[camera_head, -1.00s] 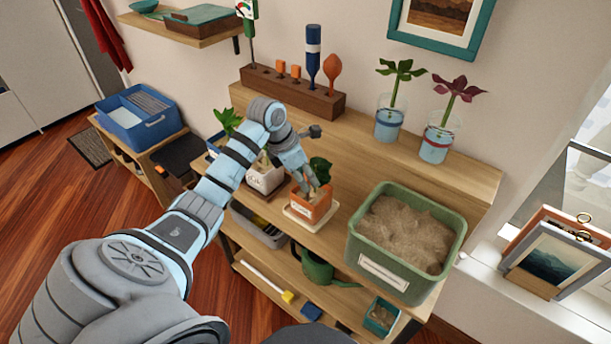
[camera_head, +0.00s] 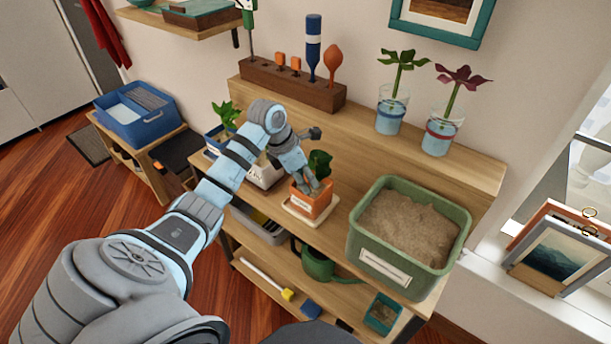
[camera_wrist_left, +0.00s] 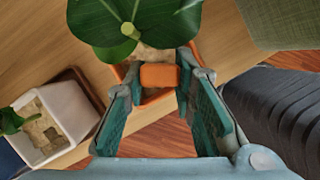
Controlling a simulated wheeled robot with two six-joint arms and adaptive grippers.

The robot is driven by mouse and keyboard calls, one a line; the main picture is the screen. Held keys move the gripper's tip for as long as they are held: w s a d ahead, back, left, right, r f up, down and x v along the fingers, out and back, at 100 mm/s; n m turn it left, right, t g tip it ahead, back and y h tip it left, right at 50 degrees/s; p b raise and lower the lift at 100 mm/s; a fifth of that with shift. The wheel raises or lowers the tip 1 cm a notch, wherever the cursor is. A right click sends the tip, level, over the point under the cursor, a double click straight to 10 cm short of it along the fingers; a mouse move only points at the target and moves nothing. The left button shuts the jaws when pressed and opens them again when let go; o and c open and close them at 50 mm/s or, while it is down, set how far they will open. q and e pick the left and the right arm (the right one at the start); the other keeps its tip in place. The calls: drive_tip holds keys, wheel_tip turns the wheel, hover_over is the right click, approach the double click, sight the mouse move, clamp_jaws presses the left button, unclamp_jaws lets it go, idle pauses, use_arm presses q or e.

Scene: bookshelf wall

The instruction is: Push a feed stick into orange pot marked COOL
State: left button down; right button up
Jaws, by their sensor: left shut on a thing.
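The orange pot (camera_head: 312,204) holds a dark-leaved plant (camera_head: 319,163) and stands on a pale saucer (camera_head: 298,217) on the bench. It has a white label that I cannot read. My left gripper (camera_head: 311,183) reaches down at the pot, its fingers close to the plant. In the left wrist view, the gripper (camera_wrist_left: 160,79) is shut on the orange head of a feed stick (camera_wrist_left: 160,76), over the pot's soil (camera_wrist_left: 150,53). The pot's orange rim (camera_wrist_left: 156,97) shows around it. The stick's lower part is hidden. My right gripper is out of view.
A white pot (camera_head: 265,175) stands left of the orange pot. A green tub of soil (camera_head: 378,258) is to the right. A wooden rack (camera_head: 260,78) behind holds orange-headed sticks (camera_head: 281,60) and tools. Two glass jars with cuttings (camera_head: 391,115) stand at the back.

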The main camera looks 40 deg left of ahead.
use_arm(q)
drive_tip(key=c, duration=1.3)
unclamp_jaws()
drive_tip(key=o, duration=0.4)
drive_tip(key=shift+o, duration=0.2)
drive_tip(key=shift+r, duration=0.1)
drive_tip(key=p+v, duration=0.7)
drive_tip(key=v, duration=0.1)
drive_tip(key=shift+r, duration=0.45)
drive_tip(key=shift+w+d, duration=0.1)
drive_tip(key=shift+w, duration=0.05)
